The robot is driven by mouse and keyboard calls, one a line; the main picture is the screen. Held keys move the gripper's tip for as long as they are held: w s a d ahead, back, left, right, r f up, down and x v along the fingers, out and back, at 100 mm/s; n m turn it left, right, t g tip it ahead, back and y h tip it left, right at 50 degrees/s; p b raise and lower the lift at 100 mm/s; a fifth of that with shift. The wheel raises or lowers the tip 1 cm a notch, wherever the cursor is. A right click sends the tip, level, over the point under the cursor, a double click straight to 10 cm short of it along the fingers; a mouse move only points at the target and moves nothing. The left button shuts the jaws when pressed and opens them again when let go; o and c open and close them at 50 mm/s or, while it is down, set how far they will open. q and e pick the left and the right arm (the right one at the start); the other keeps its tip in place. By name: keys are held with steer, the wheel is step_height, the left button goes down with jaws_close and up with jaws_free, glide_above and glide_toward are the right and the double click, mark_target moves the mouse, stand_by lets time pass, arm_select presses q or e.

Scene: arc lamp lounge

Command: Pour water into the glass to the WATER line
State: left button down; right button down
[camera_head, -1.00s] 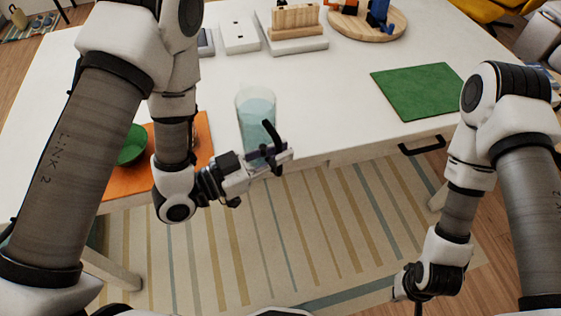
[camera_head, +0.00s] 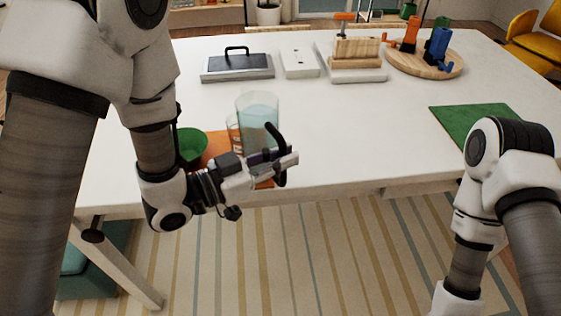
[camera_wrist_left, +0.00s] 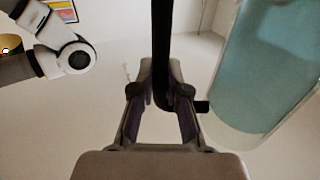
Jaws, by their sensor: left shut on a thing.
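A clear pitcher (camera_head: 257,112) of pale blue water with a black handle (camera_head: 277,148) is at the table's near edge, roughly upright. My left gripper (camera_head: 266,168) is shut on the handle. In the left wrist view, the handle (camera_wrist_left: 162,45) runs between the fingers (camera_wrist_left: 160,118) and the pitcher (camera_wrist_left: 262,75) is at the right. A glass (camera_head: 233,132) with dark markings shows just left of the pitcher, mostly hidden behind it. Its water level and line cannot be read. My right gripper is out of view.
An orange mat (camera_head: 217,144) and a green bowl (camera_head: 191,146) are left of the pitcher. A grey handled block (camera_head: 237,66), white panel (camera_head: 300,63), wooden rack (camera_head: 356,52) and round board (camera_head: 424,64) stand behind. A green mat (camera_head: 470,124) is at right; the middle is clear.

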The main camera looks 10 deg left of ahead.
mark_target(282, 143)
arm_select(q)
steer(key=shift+s+a+r+n+p, duration=0.1)
steer(key=shift+s+r+n+p, duration=0.1)
steer(key=shift+r+n+p, duration=0.65)
steer(key=shift+d+r+n+p, duration=0.3)
steer(key=shift+r+p, duration=0.45)
steer(key=shift+p, duration=0.5)
steer(key=shift+s+a+r+n+p, duration=0.1)
steer(key=shift+r+n+p, duration=0.55)
steer(key=shift+n+p, duration=0.45)
steer(key=shift+r+p, duration=0.35)
steer(key=shift+p, duration=0.3)
steer(key=shift+f+n, duration=0.25)
steer(key=shift+w+a+r+n+p, duration=0.15)
steer(key=shift+r+n+p, duration=0.25)
steer(key=shift+p, duration=0.25)
steer(key=shift+w+a+r+n+p, duration=0.15)
steer(key=shift+r+n+p, duration=0.1)
steer(key=shift+n+p, duration=0.25)
steer(key=shift+f, duration=0.25)
steer(key=shift+r, duration=0.15)
